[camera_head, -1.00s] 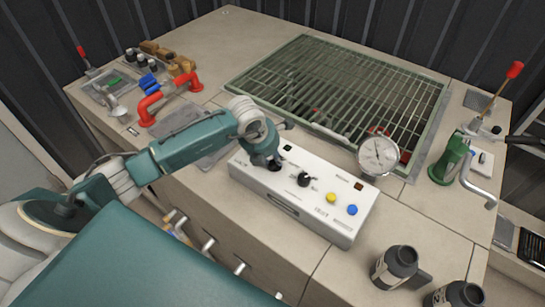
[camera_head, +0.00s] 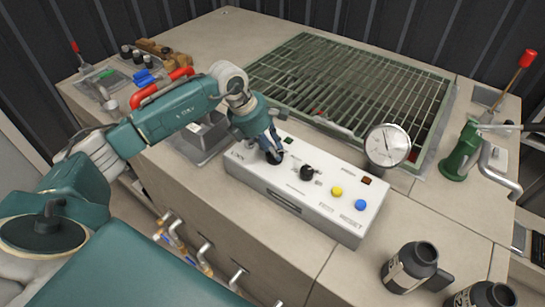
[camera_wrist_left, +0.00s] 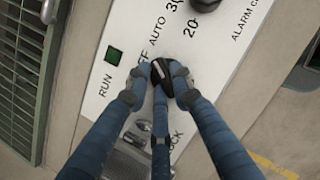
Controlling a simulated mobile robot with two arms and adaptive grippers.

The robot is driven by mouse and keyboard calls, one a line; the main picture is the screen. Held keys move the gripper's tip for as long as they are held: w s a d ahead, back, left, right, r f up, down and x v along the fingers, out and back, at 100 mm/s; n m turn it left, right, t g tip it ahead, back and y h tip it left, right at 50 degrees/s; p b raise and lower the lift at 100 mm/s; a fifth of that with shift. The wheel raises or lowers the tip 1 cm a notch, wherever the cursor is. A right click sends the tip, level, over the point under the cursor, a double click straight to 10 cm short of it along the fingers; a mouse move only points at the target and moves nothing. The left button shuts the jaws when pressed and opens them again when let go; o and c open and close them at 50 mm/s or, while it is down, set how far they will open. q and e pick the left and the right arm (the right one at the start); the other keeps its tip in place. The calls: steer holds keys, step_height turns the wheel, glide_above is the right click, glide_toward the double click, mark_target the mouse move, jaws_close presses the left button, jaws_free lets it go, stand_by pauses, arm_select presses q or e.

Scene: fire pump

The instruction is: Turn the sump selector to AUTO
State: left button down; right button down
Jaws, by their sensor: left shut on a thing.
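The sump selector is a black knob (camera_head: 273,157) at the left of a white control box (camera_head: 318,210). My left gripper (camera_head: 275,153) is shut on this knob from above and partly hides it. In the left wrist view the fingertips (camera_wrist_left: 166,78) close around the black knob (camera_wrist_left: 158,74), which has a pale pointer mark. The printed words OFF and AUTO lie just beyond the fingertips there, with RUN to the left. OFF is partly covered. I cannot tell exactly which word the pointer faces. My right gripper is not in view.
A second black knob (camera_head: 307,172), a yellow button (camera_head: 337,191) and a blue button (camera_head: 361,205) lie right of the selector. A round gauge (camera_head: 387,146) stands behind the box. A green grating (camera_head: 350,80) lies behind.

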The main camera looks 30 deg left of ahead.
arm_select(q)
steer(key=m+b, duration=0.1)
steer(key=m+g+b, duration=0.1)
steer(key=m+b, duration=0.1)
steer(key=shift+w+m+h, duration=0.2)
steer(key=shift+m+h, duration=0.1)
steer(key=shift+h, duration=0.1)
steer(key=shift+m+g+b, duration=0.3)
steer(key=shift+m+b, duration=0.05)
steer(key=shift+m, duration=0.15)
steer(key=shift+r, duration=0.1)
steer(key=c, duration=1.8)
jaws_free()
steer(key=shift+o, duration=0.2)
